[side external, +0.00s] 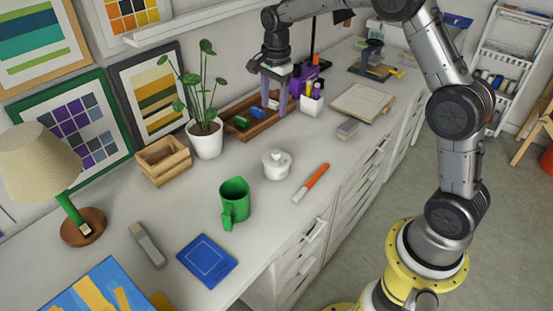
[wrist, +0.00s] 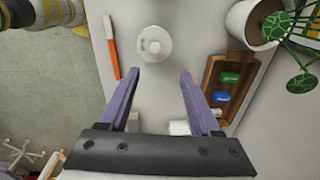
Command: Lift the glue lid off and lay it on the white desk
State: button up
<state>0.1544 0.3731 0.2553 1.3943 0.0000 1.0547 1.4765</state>
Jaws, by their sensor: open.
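A small round white pot (side external: 277,168) stands on the white desk (side external: 185,205), right of the plant and behind the green mug. A white lid with a raised knob (side external: 277,157) appears to sit on top of it; the lid also shows at the top of the wrist view (wrist: 154,42). My gripper (side external: 274,109) is open, with its purple fingers pointing down beside the wooden tray, behind the pot and above the desk. In the wrist view my gripper's fingertips (wrist: 160,76) are apart with nothing between them, and the pot lies beyond them.
A wooden tray (side external: 228,131) with green and blue items is near my fingers, as is a white pen cup (side external: 311,103). A potted plant (side external: 206,140), green mug (side external: 236,200) and orange-and-white tool (side external: 311,182) surround the pot. Bare desk lies left of the mug.

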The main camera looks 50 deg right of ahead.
send_over(276, 152)
jog(key=shift+g, duration=0.4)
jog(key=f, duration=1.1)
jog(key=shift+s, duration=0.2)
jog(key=shift+w+f, duration=0.1)
jog(key=shift+f, duration=2.9)
grip_shut()
